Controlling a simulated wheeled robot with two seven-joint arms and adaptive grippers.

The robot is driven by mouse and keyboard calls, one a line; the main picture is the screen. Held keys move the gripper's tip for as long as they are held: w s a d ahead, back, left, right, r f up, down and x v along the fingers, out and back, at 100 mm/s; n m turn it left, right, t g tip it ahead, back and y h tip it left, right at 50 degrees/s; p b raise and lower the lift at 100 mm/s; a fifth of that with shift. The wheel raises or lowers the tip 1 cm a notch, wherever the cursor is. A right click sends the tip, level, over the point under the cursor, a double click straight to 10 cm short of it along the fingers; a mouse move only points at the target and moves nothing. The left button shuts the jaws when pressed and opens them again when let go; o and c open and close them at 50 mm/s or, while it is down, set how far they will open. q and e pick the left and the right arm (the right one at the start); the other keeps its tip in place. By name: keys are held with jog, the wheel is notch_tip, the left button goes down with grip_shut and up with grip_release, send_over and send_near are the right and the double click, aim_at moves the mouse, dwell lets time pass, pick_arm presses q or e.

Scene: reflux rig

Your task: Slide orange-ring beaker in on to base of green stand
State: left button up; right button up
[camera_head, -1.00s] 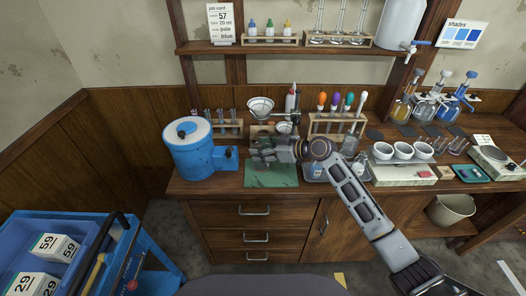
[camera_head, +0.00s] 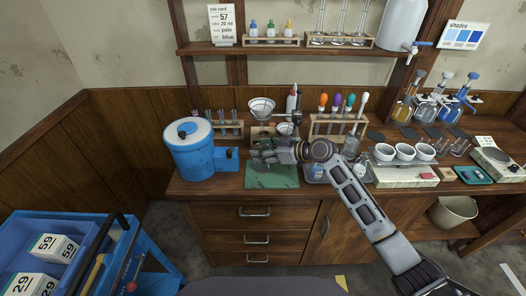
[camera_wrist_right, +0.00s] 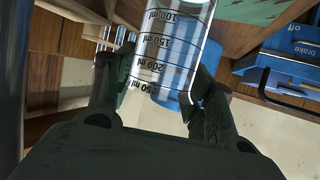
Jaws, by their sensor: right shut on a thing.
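My right gripper (camera_head: 258,154) is over the bench, just behind the green mat, with its arm coming in from the lower right. In the right wrist view the gripper (camera_wrist_right: 165,95) is shut on a clear glass beaker (camera_wrist_right: 172,50) with black millilitre marks. The beaker lies slanted in that view between the two dark fingers. I cannot make out an orange ring on it. A stand with a pale funnel (camera_head: 262,107) is right behind the gripper. Its base is largely hidden by the gripper, and I cannot tell its colour. My left gripper is not in view.
A blue tank (camera_head: 190,160) stands close on the left. The green mat (camera_head: 272,178) in front is clear. A wooden rack with coloured droppers (camera_head: 325,126) stands to the right, and a tube rack (camera_head: 225,128) is behind left. A shelf (camera_head: 275,47) runs above.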

jog(key=shift+f, duration=0.1)
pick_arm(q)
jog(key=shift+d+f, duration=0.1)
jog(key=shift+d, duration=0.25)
